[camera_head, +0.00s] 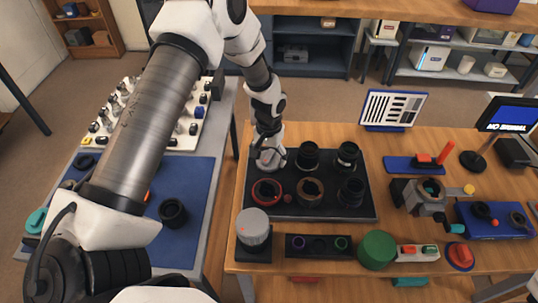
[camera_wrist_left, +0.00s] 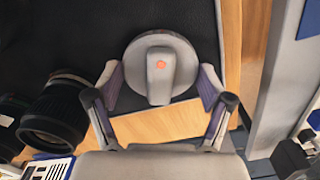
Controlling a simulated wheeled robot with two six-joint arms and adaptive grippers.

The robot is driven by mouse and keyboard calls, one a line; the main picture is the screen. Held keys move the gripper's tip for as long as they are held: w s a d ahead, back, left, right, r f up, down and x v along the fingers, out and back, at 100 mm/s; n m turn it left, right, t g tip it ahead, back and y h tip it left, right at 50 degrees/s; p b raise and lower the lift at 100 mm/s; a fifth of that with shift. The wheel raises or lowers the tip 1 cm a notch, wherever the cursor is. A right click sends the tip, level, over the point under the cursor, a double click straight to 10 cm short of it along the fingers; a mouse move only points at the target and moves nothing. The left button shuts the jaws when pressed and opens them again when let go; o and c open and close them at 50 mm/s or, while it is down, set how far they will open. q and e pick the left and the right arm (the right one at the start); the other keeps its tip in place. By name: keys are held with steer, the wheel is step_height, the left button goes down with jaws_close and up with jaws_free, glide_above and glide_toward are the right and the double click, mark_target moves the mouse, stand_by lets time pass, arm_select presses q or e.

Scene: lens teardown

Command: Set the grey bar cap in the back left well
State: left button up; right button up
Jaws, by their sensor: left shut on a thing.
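The grey bar cap (camera_wrist_left: 160,75) is a round disc with a raised bar and an orange dot. My left gripper (camera_wrist_left: 162,84) is shut on it, one finger on each side. The cap is over the back left part of the black tray (camera_wrist_left: 60,35); I cannot tell whether it touches the tray. In the head view my left gripper (camera_head: 269,160) points down at the back left of the black tray (camera_head: 290,211). It hides the back left well, and the cap is hard to make out there. My right gripper is not in view.
Black lens parts (camera_head: 308,156) (camera_head: 347,156) stand right of my left gripper. A red ring (camera_head: 266,192) sits in front of it, beside a brown-ringed part (camera_head: 310,192). A grey-topped cylinder (camera_head: 253,228) and a green round piece (camera_head: 377,249) stand at the table's front.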

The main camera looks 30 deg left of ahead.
mark_target(269, 155)
arm_select(q)
steer(key=shift+f, duration=0.15)
steer(key=o, duration=1)
step_height(269, 155, up, 12)
